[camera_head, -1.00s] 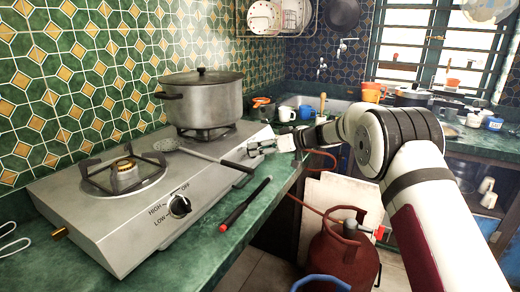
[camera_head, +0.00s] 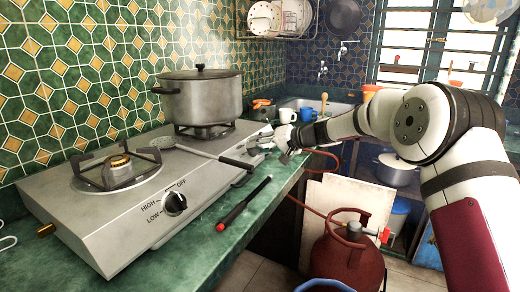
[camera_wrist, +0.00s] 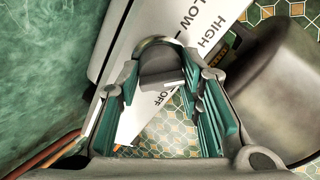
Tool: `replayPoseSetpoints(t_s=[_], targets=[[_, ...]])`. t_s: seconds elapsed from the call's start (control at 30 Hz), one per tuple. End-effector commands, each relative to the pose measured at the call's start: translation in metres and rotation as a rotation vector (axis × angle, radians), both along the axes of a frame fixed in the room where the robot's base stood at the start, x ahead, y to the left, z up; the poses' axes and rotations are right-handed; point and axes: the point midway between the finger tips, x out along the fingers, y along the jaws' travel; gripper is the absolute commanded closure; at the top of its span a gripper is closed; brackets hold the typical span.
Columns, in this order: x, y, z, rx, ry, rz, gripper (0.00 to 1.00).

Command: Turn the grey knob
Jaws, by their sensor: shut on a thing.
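The grey knob (camera_wrist: 162,66) shows in the wrist view, with a shiny rounded rim and a darker grip bar. It sits on the front of the hotplate (camera_head: 105,232), beside printed LOW, HIGH and OFF marks. My gripper (camera_wrist: 158,82) is around the knob, with one teal-padded finger on each side, shut on it. In the head view my gripper (camera_head: 262,141) is at the right end of the hotplate's front, and it hides the knob there. A second, black knob (camera_head: 174,202) is on the left part of the front, its marker towards OFF.
A lidded pot (camera_head: 200,100) stands on the right burner. A skimmer (camera_head: 205,152) lies across the hotplate, its black handle near my gripper. A red gas cylinder (camera_head: 347,262) stands below.

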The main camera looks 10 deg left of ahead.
Motion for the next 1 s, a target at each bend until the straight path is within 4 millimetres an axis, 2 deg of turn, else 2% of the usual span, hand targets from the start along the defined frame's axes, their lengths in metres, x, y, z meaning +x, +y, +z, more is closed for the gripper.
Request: replayPoseSetpoints(t_s=[0.6, 1.0], targets=[[-0.0011, -0.0003, 0.0023, 0.16, 0.439, -0.281, 0.94], [-0.0006, -0.0006, 0.0009, 0.21, 0.58, -0.371, 0.94]])
